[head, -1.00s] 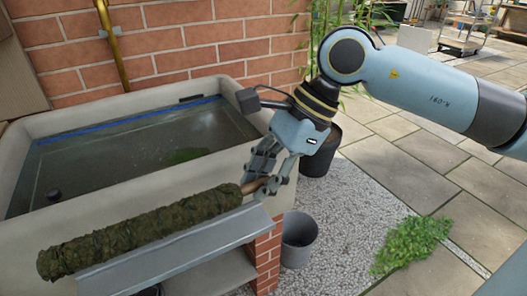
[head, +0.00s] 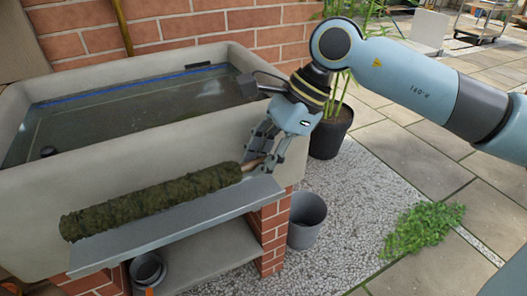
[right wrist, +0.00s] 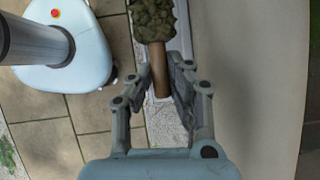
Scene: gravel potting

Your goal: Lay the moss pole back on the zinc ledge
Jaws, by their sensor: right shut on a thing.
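The moss pole (head: 150,200), a long dark green-brown mossy cylinder with a bare wooden end, lies lengthwise along the zinc ledge (head: 190,228) in the head view. Whether it rests on the ledge or hangs just above it I cannot tell. My right gripper (head: 258,163) is shut on the pole's bare wooden end, at the ledge's right end. In the right wrist view the wooden end (right wrist: 161,75) sits between the fingers (right wrist: 162,88), with the mossy part beyond. My left gripper is not in view.
A stone trough (head: 120,150) of water stands behind the ledge. Below are a brick pier (head: 270,235), a lower shelf (head: 205,262) and small pots (head: 148,270). A grey bucket (head: 306,220) and a black planter (head: 330,132) stand on gravel. Leafy greens (head: 425,230) lie to the right.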

